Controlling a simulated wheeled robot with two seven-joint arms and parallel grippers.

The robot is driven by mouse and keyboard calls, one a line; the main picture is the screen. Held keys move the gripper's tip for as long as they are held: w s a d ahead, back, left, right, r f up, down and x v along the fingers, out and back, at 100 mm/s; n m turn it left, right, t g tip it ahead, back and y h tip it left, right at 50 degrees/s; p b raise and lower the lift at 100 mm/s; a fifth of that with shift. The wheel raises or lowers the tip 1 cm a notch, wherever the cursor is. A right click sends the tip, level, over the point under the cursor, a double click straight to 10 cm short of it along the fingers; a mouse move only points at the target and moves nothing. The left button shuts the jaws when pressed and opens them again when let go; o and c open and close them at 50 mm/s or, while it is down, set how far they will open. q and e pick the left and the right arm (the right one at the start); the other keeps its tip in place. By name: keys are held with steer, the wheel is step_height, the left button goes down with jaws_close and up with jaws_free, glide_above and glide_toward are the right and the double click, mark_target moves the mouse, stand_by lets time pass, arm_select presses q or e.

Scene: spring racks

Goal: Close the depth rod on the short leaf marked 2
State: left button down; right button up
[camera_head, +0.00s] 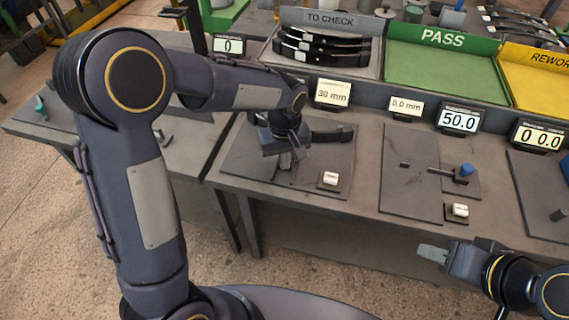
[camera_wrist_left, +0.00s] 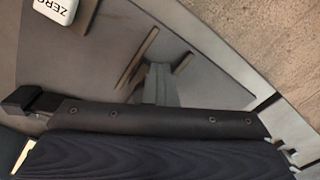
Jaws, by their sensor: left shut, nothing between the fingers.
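My left gripper (camera_head: 285,162) is shut and empty, low over the dark plate (camera_head: 240,160) behind which the 30 mm sign stands. Its fingers also show in the left wrist view (camera_wrist_left: 160,85), between two thin bars (camera_wrist_left: 138,58) on the plate. A dark curved piece (camera_head: 333,134) lies just right of the gripper; I cannot tell whether it is a leaf, and no mark 2 is readable. I cannot make out a depth rod for certain; the arm hides part of the plate. My right gripper (camera_head: 433,253) is in front of the bench, its opening unclear.
A white ZERO button (camera_head: 330,179) sits near the plate's front edge. Several leaves (camera_head: 320,48) lie in the TO CHECK tray. The PASS tray (camera_head: 440,75) is empty. A blue-knobbed fixture (camera_head: 466,170) and a 50.0 display (camera_head: 459,119) stand to the right.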

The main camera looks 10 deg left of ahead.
arm_select(q)
steer(key=shift+w+a+r, duration=0.1)
steer(key=shift+w+r, duration=0.05)
steer(key=shift+r, duration=0.1)
stand_by(0.6)
step_height(320, 180, up, 7)
steer(key=p, duration=0.5)
steer(key=shift+f, duration=0.2)
steer(key=shift+s, duration=0.2)
stand_by(0.5)
steer(key=s+a+r+m+t+h, duration=0.1)
steer(key=s+a+r+t+h, duration=0.15)
steer(key=s+a+r, duration=0.65)
steer(key=s+m+t+h, duration=0.1)
steer(key=s+m+t, duration=0.2)
steer(key=s, duration=0.9)
steer(key=shift+s+a+f, duration=0.15)
steer(key=shift+f, duration=0.2)
stand_by(1.1)
